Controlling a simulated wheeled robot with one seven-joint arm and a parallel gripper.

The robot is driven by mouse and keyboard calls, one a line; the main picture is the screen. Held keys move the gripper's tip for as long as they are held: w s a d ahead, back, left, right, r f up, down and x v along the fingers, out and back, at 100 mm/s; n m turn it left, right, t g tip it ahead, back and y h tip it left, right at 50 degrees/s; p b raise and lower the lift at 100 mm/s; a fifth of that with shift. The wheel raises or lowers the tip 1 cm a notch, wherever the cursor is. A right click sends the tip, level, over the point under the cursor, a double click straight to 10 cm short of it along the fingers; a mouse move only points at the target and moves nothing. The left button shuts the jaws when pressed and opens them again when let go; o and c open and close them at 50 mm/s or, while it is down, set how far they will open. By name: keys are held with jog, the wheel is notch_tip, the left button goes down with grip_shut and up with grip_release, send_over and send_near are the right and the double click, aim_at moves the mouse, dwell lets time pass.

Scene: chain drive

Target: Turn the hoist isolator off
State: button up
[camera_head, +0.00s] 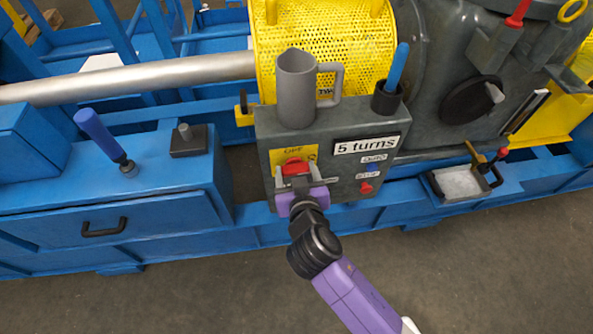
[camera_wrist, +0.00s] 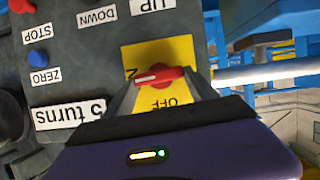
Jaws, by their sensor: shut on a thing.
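The hoist isolator is a red rotary knob (camera_head: 294,167) on a yellow plate (camera_head: 279,158) at the lower left of the grey control box. In the wrist view the red knob (camera_wrist: 165,74) sits between my finger tips, with its white mark lying towards the left, by the partly hidden ON lettering. The OFF lettering (camera_wrist: 165,104) is on the near side, between my fingers. My gripper (camera_head: 298,183) is shut on the knob, its fingers on either side. The fingers hide part of the plate.
The grey control box (camera_head: 340,125) carries a grey mug (camera_head: 296,88) and a black cup (camera_head: 387,98) with a blue-handled tool. Blue and red buttons (camera_head: 366,187) sit right of the knob. A small tray (camera_head: 459,184) is at right. The floor in front is clear.

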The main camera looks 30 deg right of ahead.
jog(key=n+h, duration=0.1)
jog(key=n+h+b, duration=0.1)
jog(key=n, duration=0.1)
jog(key=shift+w+a+f+g, duration=0.1)
jog(key=shift+a+f+g, duration=0.05)
jog(key=shift+a+g, duration=0.15)
jog(key=n+h, duration=0.1)
jog(key=n+h+b, duration=0.1)
jog(key=shift+a+f+n, duration=0.15)
jog(key=shift+n, duration=0.25)
jog(key=n, duration=0.1)
jog(key=n+h+b, duration=0.1)
jog(key=n+h, duration=0.1)
jog(key=shift+w+a+f+n+b, duration=0.1)
jog(key=shift+a+f+n+b, duration=0.05)
jog(key=shift+f+n+b, duration=0.2)
jog(key=shift+n+t+h+b, duration=0.6)
jog(key=shift+n+t, duration=0.2)
jog(key=shift+n, duration=0.95)
jog(key=o, duration=1.4)
jog(key=shift+c, duration=0.2)
jog(key=shift+f, duration=0.1)
